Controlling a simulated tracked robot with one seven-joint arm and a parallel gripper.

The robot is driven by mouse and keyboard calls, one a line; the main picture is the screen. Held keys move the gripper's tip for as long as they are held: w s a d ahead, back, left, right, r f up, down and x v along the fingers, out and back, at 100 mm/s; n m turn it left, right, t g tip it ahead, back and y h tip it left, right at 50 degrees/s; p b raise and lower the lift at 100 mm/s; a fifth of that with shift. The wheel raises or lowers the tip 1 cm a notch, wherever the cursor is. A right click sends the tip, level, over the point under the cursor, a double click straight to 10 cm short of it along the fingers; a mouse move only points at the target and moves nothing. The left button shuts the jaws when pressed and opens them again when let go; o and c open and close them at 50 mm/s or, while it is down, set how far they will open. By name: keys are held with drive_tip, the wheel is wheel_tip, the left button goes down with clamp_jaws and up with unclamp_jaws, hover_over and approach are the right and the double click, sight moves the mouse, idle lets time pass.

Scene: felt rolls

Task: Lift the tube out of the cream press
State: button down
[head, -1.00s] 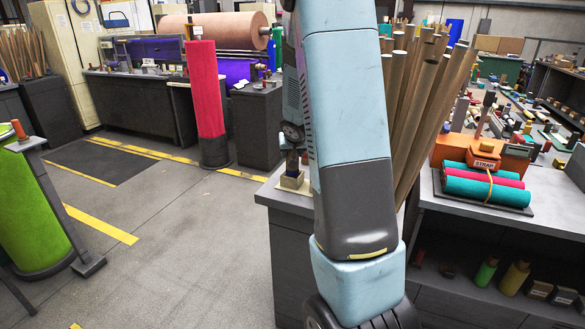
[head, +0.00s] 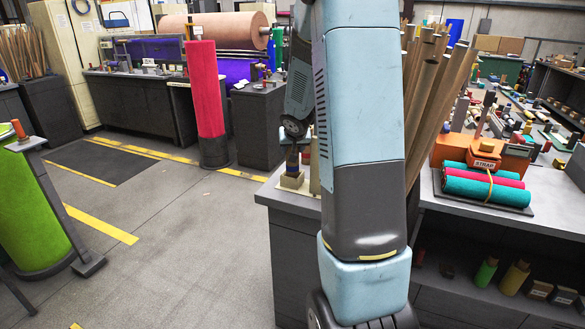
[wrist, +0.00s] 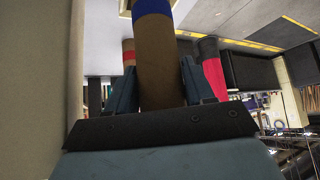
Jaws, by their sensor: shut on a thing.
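In the wrist view, my gripper (wrist: 157,88) is shut on a brown tube (wrist: 160,62), with one dark blue finger on each side. A blue band (wrist: 152,7) circles the tube's far end at the top edge of the picture. Part of the cream press (wrist: 125,8) shows beside that end. In the head view, the cream press (head: 292,181) sits on the bench corner, with the tube (head: 292,162) above it and my gripper (head: 293,148) partly hidden by my arm. I cannot tell whether the tube's lower end is inside the press or clear of it.
A tan tube (head: 315,168) stands just right of the press, close to my arm. A red-banded tube (wrist: 128,56) is left of the held one in the wrist view. Tall brown tubes (head: 440,100) and strapped felt rolls (head: 487,187) are further right. The floor left is open.

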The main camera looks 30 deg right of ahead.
drive_tip(key=shift+c, duration=1.7)
unclamp_jaws()
drive_tip(key=shift+w+r, duration=0.1)
drive_tip(key=shift+r, duration=0.2)
drive_tip(key=shift+r, duration=0.35)
drive_tip(key=v, duration=1.2)
drive_tip(key=shift+s+a, duration=0.15)
drive_tip(key=shift+s, duration=0.45)
drive_tip(key=shift+a, duration=0.1)
